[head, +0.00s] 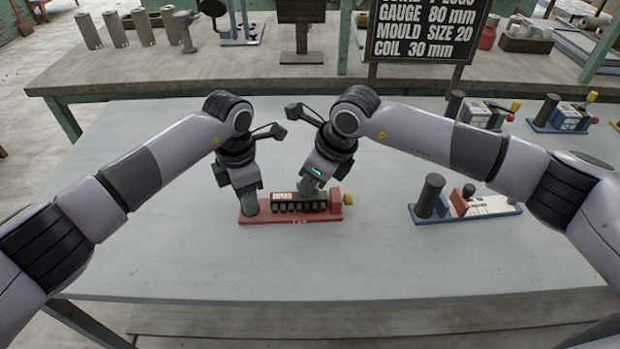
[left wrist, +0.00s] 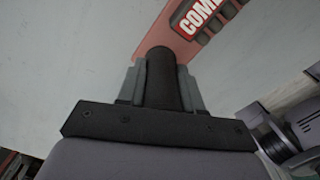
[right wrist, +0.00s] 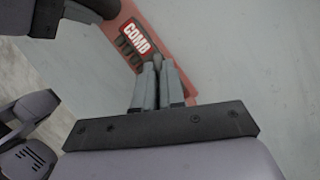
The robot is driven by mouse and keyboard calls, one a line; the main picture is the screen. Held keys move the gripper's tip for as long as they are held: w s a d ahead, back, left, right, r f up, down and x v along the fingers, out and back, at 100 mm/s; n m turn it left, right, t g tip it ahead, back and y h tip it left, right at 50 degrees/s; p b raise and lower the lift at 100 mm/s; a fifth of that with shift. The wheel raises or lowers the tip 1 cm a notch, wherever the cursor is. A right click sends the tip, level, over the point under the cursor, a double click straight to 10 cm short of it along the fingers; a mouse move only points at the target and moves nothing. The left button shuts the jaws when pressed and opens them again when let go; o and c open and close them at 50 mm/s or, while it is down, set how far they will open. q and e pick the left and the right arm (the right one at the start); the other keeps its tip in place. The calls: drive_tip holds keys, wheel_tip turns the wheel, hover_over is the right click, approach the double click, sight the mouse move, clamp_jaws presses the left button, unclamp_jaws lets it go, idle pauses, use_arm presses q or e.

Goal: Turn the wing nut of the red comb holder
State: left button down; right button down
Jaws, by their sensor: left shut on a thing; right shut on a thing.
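The red comb holder (head: 290,220) lies on the grey table, with a row of black comb teeth and a red "COMB" label (right wrist: 135,38). A black upright post (left wrist: 162,78) stands at its left end. My left gripper (head: 249,205) is shut around this post. My right gripper (head: 306,192) reaches down onto the holder's middle, fingers nearly together. In the right wrist view a small grey piece (right wrist: 157,60), apparently the wing nut, shows at its fingertips. Most of it is hidden by the fingers, so its angle cannot be told.
More holders (head: 562,115) stand at the back right. A dark sign (head: 425,30) with white lettering stands behind. A bench (head: 200,70) with grey cylinders is beyond. The table's front is clear.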

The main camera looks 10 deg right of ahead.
drive_tip(key=m+t+h, duration=0.1)
drive_tip(key=m, duration=0.3)
drive_tip(key=shift+m, duration=0.3)
drive_tip(key=shift+a+m+t+h, duration=0.1)
drive_tip(key=shift+m+t+h, duration=0.3)
drive_tip(key=shift+m, duration=0.85)
drive_tip(key=shift+a+m+t+h, duration=0.15)
drive_tip(key=shift+m+h, duration=0.45)
drive_tip(key=shift+m, duration=0.65)
drive_tip(key=shift+s+d, duration=0.1)
drive_tip(key=c, duration=1.2)
unclamp_jaws()
drive_tip(key=shift+r, duration=0.15)
drive_tip(key=v, duration=1.1)
drive_tip(key=shift+s+r, duration=0.15)
drive_tip(key=shift+r, duration=0.25)
